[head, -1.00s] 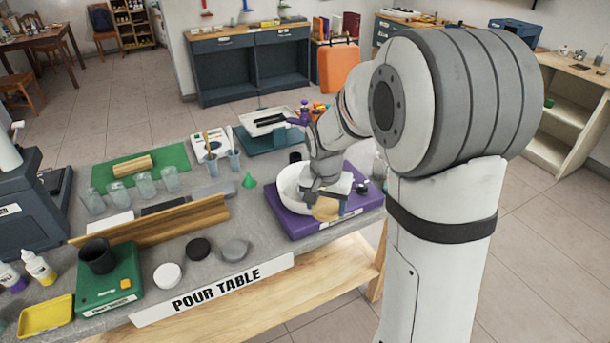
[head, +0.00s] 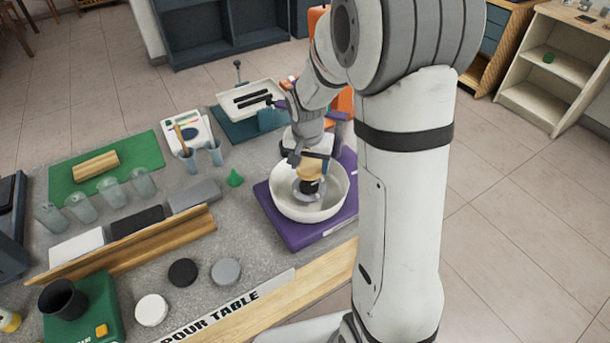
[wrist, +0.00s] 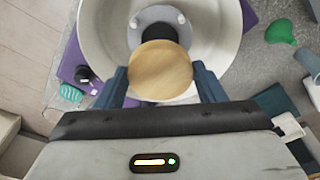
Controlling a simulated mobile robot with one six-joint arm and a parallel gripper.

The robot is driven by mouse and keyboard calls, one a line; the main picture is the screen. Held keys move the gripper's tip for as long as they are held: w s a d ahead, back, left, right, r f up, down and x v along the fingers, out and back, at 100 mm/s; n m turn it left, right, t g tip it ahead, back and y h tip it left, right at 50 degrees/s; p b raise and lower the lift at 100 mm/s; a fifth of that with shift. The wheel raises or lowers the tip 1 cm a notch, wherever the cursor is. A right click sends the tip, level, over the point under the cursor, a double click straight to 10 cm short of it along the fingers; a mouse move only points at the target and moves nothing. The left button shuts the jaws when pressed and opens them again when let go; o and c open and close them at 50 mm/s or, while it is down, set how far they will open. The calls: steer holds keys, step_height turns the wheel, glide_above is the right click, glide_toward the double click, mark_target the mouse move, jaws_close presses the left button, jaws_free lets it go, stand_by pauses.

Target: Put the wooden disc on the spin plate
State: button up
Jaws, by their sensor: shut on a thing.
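My gripper (wrist: 163,88) is shut on the wooden disc (wrist: 160,70), a round pale-wood piece between its two blue fingers in the wrist view. In the head view the disc (head: 308,186) shows below my gripper, over the white bowl (head: 337,205). The bowl stands on a purple base (head: 277,228). The spin plate (wrist: 150,18) is a grey disc with light pegs inside the bowl, with a dark centre partly hidden behind the wooden disc. In the wrist view the wooden disc overlaps the near part of the bowl; the gap between disc and plate cannot be told.
White, black and grey pucks (head: 226,271) lie at the front of the table. A wooden rail (head: 150,245), cups and a green mat (head: 65,184) fill the left side.

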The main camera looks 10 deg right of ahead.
mark_target(309, 188)
steer(key=shift+f+p, duration=0.3)
steer(key=shift+f, duration=2.5)
steer(key=shift+f, duration=0.2)
steer(key=o, duration=1)
steer(key=shift+r, duration=0.15)
steer(key=r, duration=0.4)
steer(key=s+r, duration=0.1)
steer(key=r, duration=0.3)
steer(key=s+a+r+b, duration=0.1)
steer(key=r, duration=0.3)
steer(key=s+r+n, duration=0.2)
steer(key=s, duration=0.4)
steer(key=s+r+n+t, duration=0.1)
steer(key=s+r, duration=0.2)
steer(key=s, duration=0.4)
steer(key=s+r+n, duration=0.2)
steer(key=s+r, duration=0.1)
steer(key=s, duration=0.3)
steer(key=shift+s+d+n+t+y, duration=0.15)
steer(key=shift+d+n+t+y, duration=0.15)
steer(key=shift+d+t+y, duration=0.1)
steer(key=shift+c, duration=0.3)
